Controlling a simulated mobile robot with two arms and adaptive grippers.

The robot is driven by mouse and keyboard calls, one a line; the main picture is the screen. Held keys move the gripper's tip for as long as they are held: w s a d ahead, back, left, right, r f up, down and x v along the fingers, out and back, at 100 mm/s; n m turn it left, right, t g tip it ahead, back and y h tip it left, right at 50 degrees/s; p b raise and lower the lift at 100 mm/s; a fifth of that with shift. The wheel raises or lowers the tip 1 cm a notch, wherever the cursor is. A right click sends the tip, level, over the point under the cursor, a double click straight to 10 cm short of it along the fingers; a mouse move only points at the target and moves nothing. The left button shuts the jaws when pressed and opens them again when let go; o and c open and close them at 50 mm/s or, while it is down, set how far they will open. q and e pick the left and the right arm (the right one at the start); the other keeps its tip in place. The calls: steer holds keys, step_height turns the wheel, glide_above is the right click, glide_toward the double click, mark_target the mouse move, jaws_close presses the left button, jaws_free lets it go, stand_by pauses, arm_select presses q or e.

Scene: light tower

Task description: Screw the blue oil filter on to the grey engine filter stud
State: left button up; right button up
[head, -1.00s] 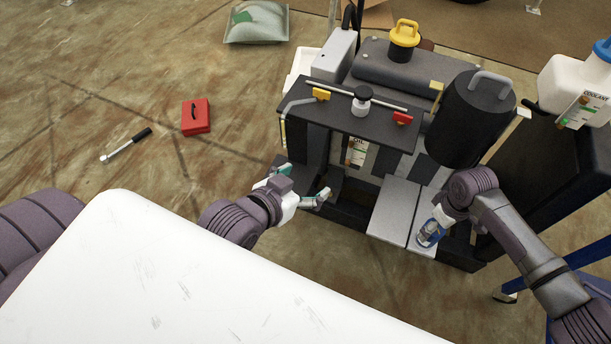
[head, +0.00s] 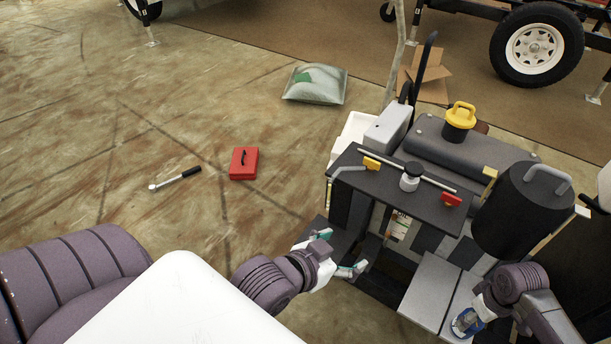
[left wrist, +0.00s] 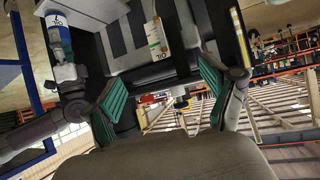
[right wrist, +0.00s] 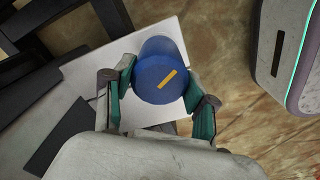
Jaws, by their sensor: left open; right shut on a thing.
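The blue oil filter (head: 465,323) is in my right gripper (head: 480,310), low in front of the engine's light grey panels. In the right wrist view the filter (right wrist: 160,82) sits between both fingers, its blue end with a yellow mark facing the camera. It also shows in the left wrist view (left wrist: 59,33). My left gripper (head: 340,254) is open and empty by the dark opening at the engine's lower left; its fingers spread apart in the left wrist view (left wrist: 165,88). I cannot make out the grey filter stud for certain; a small dark and yellow part (left wrist: 181,101) shows between the left fingers.
The engine has a dark top shelf (head: 400,183), a black cylinder (head: 520,210) and a yellow cap (head: 460,116). A red box (head: 244,163) and a ratchet (head: 175,179) lie on open floor at left. A white surface (head: 185,310) fills the lower left.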

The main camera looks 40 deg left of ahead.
steer(key=shift+r+m+p, duration=0.1)
steer(key=shift+m+p, duration=0.55)
steer(key=shift+m, duration=0.05)
steer(key=shift+m+p, duration=0.5)
steer(key=shift+m, duration=0.1)
steer(key=shift+m+p, duration=0.55)
steer(key=shift+m, duration=0.05)
steer(key=shift+m+p, duration=0.4)
arm_select(q)
steer(key=s+a+f+g+y, duration=0.1)
steer(key=s+a+f+g, duration=0.1)
steer(key=s+g, duration=0.2)
steer(key=s+a+f+g+y, duration=0.1)
steer(key=s+g, duration=0.3)
steer(key=s, duration=0.4)
steer(key=shift+s+a+f, duration=0.15)
steer(key=shift+a+f, duration=0.45)
steer(key=shift+f, duration=0.25)
arm_select(e)
steer(key=shift+m, duration=0.3)
